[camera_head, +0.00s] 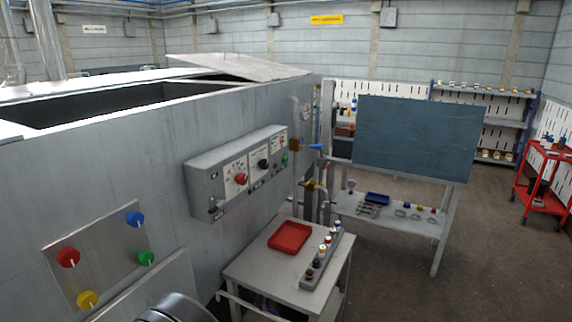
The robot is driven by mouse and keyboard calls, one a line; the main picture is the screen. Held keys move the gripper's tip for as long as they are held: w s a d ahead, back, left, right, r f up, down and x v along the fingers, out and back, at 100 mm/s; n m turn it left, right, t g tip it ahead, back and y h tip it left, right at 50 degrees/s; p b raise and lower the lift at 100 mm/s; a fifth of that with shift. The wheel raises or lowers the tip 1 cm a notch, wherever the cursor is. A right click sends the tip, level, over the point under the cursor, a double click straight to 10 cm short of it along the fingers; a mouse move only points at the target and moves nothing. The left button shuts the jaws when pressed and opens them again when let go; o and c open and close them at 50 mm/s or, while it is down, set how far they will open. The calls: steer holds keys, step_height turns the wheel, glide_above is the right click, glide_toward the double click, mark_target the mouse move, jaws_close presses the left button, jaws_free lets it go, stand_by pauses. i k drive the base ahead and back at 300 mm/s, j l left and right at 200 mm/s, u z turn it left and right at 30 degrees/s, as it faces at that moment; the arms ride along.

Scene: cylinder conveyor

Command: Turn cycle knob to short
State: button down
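A grey control box (203,181) is mounted on the side of the large grey machine. Its front has white label plates with a red knob (241,178), a black knob (263,163) and a small green control (285,160). A separate metal plate (105,258) at lower left carries a red knob (68,258), a blue knob (135,219), a green knob (146,258) and a yellow knob (87,299). The lettering is too small to read, so I cannot tell which is the cycle knob or where it points. My gripper is not in view; a rounded arm part shows at the bottom edge.
A small table (262,268) below the box holds a red tray (290,238) and a rack of small items (322,258). Pipes with a blue-handled valve (312,146) stand right of the box. Floor at right is open.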

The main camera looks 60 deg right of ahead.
mark_target(263, 163)
steer(key=z, duration=1.75)
